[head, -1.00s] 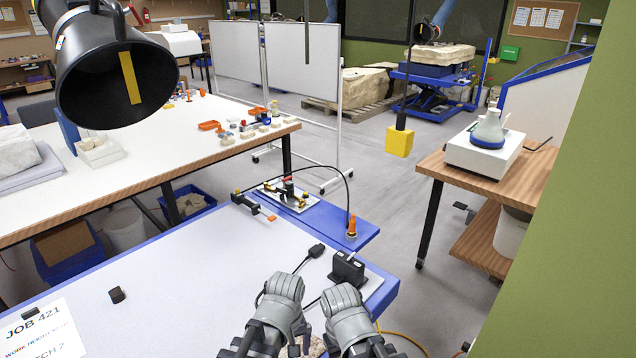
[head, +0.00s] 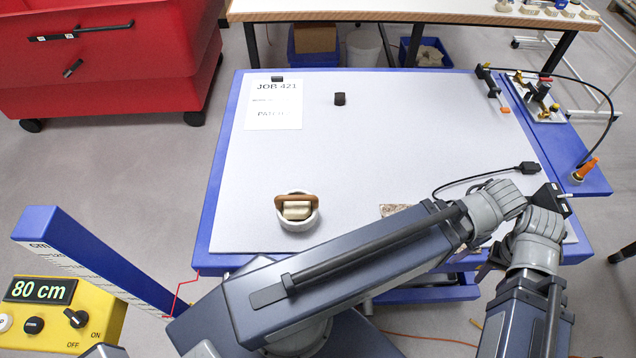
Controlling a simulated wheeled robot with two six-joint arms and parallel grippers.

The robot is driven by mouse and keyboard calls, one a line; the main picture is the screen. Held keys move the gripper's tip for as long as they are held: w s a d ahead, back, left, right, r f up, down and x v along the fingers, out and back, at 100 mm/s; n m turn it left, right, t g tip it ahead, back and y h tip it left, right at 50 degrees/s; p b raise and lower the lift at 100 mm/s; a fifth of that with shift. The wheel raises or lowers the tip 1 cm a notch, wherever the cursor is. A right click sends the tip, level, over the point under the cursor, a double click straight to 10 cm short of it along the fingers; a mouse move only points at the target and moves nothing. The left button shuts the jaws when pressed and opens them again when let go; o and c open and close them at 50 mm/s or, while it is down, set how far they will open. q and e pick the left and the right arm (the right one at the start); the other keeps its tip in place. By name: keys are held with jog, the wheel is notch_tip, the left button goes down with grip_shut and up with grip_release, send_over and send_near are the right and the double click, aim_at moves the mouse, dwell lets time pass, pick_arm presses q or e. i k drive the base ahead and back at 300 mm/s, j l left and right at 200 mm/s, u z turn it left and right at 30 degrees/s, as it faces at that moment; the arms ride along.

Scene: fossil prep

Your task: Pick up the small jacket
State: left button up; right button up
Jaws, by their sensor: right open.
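A small round white jacket (head: 285,218) with a brown bar across its top sits near the front of the grey-white table (head: 350,160), left of my arms in the head view. Nothing touches it. My right gripper (head: 490,262) is mostly hidden by the wrists near the front right edge. It is open, far to the right of the jacket.
A speckled brown piece (head: 393,209) shows partly behind my left forearm. A job sheet (head: 274,105) and a small dark block (head: 340,99) lie at the back left. The middle is clear.

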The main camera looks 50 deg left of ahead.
aim_at(296, 209)
jog(key=k+l, duration=0.8)
jog(key=l+u, duration=0.1)
jog(key=u, duration=1.5)
jog(key=k+j, duration=0.05)
jog(key=j, duration=0.05)
